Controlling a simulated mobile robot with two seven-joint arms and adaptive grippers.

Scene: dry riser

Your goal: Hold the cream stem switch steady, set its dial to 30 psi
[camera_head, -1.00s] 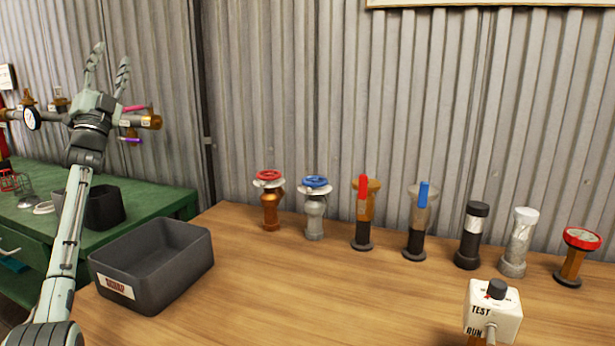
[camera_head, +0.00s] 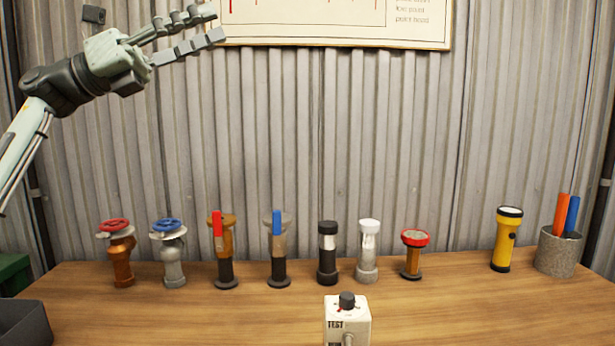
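The cream stem switch (camera_head: 347,322) stands at the bottom middle of the head view, near the front of the wooden table. It is a cream box with a black dial (camera_head: 347,300) on top and the word TEST on its front. Its lower part is cut off by the picture edge. The dial's scale is too small to read. My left gripper (camera_head: 217,25) is raised at the upper left, well above the table and far from the switch. Its fingers are apart with nothing between them. My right gripper is not in view.
A row of valves and fittings, with a red-handwheel valve (camera_head: 122,255) at its left end, stands along the back of the wooden table (camera_head: 450,310). A yellow torch (camera_head: 506,240) and a grey pot (camera_head: 556,254) stand at the right. A dark bin (camera_head: 25,325) is at lower left. The front right is clear.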

